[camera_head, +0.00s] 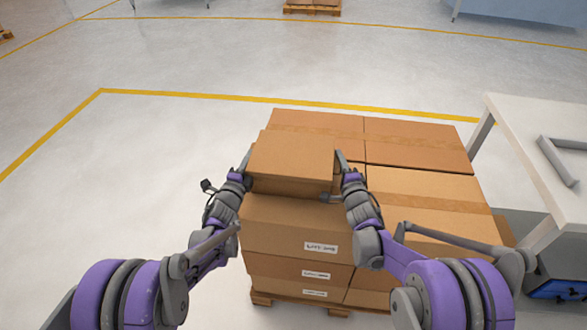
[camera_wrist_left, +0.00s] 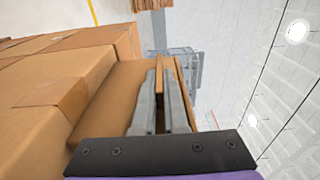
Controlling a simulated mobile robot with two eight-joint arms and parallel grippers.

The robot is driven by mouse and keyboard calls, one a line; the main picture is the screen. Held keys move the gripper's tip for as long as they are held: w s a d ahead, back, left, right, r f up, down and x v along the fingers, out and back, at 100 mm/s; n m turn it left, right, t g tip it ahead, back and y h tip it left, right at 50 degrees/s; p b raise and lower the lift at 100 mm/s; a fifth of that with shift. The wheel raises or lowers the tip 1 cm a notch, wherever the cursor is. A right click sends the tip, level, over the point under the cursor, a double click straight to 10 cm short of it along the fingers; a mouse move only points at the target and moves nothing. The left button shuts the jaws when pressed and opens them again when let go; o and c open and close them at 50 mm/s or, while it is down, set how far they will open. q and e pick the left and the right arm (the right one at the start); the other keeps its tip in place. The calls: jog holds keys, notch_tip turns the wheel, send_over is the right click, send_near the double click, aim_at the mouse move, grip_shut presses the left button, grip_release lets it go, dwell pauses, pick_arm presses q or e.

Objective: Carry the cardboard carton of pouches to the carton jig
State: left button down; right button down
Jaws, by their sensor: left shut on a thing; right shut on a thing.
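The cardboard carton (camera_head: 292,152) is a plain brown box at the front left of the stacked cartons' top. I cannot tell if it rests on the stack or is slightly raised. Its contents are not visible. My left gripper (camera_head: 246,166) is at its left side and my right gripper (camera_head: 338,166) at its right side, both shut on it. In the left wrist view, the left gripper's fingers (camera_wrist_left: 160,85) close on a thin brown edge, with the carton's brown face (camera_wrist_left: 108,100) beside them. A grey angled bracket, likely the carton jig (camera_head: 558,160), lies on the white table at right.
Several brown cartons (camera_head: 420,187) are stacked on a wooden pallet (camera_head: 300,304) under the carton. The white table (camera_head: 520,120) stands close to the right of the stack, with a blue bin (camera_head: 558,289) below. Open floor lies left and behind, marked by yellow lines (camera_head: 200,95).

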pick_arm(q)
jog(key=shift+r, duration=0.1)
pick_arm(e)
jog(key=shift+r, duration=0.1)
dwell(0.5)
